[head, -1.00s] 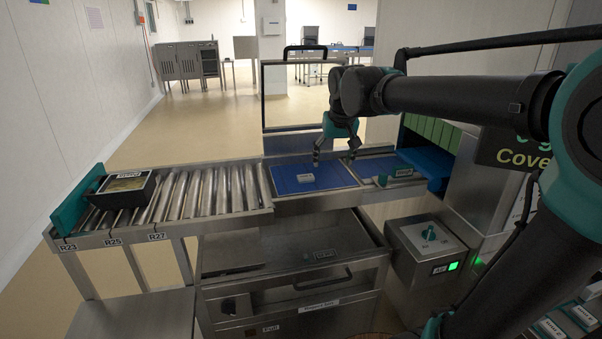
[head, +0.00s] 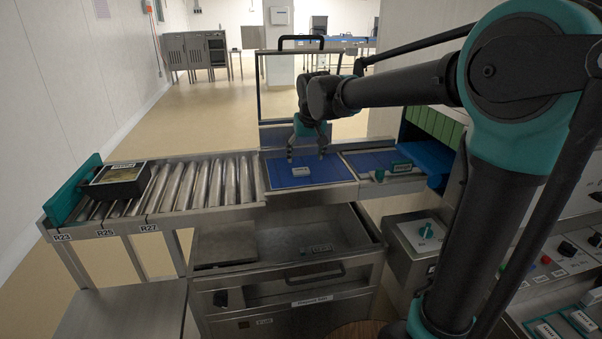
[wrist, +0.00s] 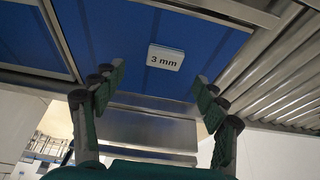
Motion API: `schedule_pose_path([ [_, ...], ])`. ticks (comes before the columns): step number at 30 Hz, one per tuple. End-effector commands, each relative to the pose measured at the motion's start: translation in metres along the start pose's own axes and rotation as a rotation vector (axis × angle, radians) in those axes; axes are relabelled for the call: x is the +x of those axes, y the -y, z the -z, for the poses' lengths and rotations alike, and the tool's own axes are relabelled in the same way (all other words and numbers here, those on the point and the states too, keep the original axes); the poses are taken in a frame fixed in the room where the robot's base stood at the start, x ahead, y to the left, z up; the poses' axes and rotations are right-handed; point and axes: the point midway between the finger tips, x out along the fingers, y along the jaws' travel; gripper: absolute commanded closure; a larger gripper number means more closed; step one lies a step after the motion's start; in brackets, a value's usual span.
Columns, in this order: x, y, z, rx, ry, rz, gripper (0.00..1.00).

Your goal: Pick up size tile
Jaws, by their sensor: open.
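The size tile (head: 301,171) is a small pale block lying flat on a blue mat (head: 335,172) at the end of the roller conveyor. In the wrist view the tile (wrist: 166,57) reads "3 mm" and lies beyond the fingertips, between their lines. My gripper (head: 306,156) is open and empty, pointing down just behind and above the tile in the head view. In the wrist view the gripper (wrist: 160,84) has its two fingers spread wide, apart from the tile.
A roller conveyor (head: 200,184) runs left, with a black tray (head: 114,182) at its far end by a teal stop (head: 72,190). Right of the mat is another blue surface with a green block (head: 402,166). A clear framed guard (head: 297,88) stands behind. An open drawer (head: 345,238) lies below.

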Motion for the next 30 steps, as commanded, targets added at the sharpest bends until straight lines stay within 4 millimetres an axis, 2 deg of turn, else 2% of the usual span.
schedule_pose_path([
  [7, 0.016, 0.002, 0.0, 0.0, 0.0, 0.0, 0.28],
  [15, 0.053, 0.007, 0.0, 0.001, 0.0, 0.0, 0.28],
  [19, 0.059, 0.007, 0.0, 0.001, 0.0, 0.0, 0.28],
  [25, 0.06, 0.007, -0.001, 0.001, 0.0, 0.0, 0.28],
  [30, 0.059, 0.007, 0.0, 0.001, 0.0, 0.0, 0.47],
])
